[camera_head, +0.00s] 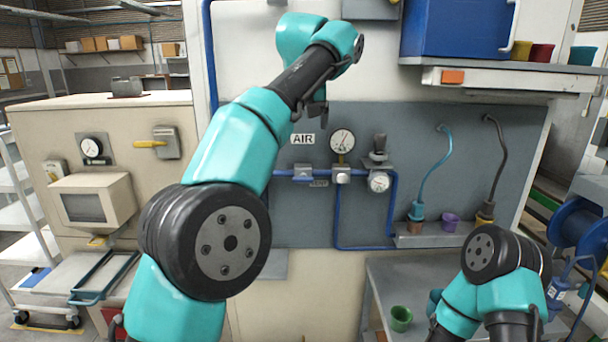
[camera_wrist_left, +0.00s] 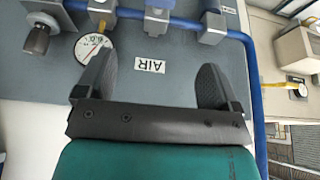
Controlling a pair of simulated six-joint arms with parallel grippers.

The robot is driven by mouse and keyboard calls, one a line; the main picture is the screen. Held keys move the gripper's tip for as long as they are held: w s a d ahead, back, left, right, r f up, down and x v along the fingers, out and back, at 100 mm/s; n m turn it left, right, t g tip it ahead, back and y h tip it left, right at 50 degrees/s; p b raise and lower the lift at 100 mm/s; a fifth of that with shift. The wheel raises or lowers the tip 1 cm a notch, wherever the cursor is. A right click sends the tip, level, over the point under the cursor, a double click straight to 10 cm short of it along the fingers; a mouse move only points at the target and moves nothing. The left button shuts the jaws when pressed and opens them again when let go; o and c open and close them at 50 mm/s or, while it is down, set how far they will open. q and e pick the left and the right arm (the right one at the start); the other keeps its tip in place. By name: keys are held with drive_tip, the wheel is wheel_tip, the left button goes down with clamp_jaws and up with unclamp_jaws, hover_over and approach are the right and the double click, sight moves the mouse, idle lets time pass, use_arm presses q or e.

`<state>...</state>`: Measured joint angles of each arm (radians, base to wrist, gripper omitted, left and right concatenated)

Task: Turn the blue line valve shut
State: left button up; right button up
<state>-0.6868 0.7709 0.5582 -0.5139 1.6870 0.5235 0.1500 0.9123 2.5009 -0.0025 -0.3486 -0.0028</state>
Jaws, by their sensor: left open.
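The blue pipe (camera_head: 335,215) runs along the grey panel below the AIR sign (camera_head: 303,139). A small fitting with a blue part, which looks like the blue line valve (camera_head: 303,172), sits on this pipe left of the round gauge. In the left wrist view, which is upside down, this fitting (camera_wrist_left: 157,18) is at the top edge, beyond the AIR sign. My left gripper (camera_wrist_left: 153,82) is open and empty, its fingers apart from the pipe. In the head view, a dark finger (camera_head: 318,108) shows above the AIR sign. My right gripper is not visible.
A gauge (camera_head: 342,141) and a regulator (camera_head: 379,180) are right of the valve. A shelf (camera_head: 490,80) overhangs the panel's top right. Blue and black hoses (camera_head: 435,165) hang at right. A beige cabinet with a yellow-handled switch (camera_head: 152,143) stands at left.

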sight(303, 178)
use_arm(q)
drive_tip(key=x, duration=1.7)
drive_tip(key=shift+w, duration=0.15)
drive_tip(key=c, duration=0.9)
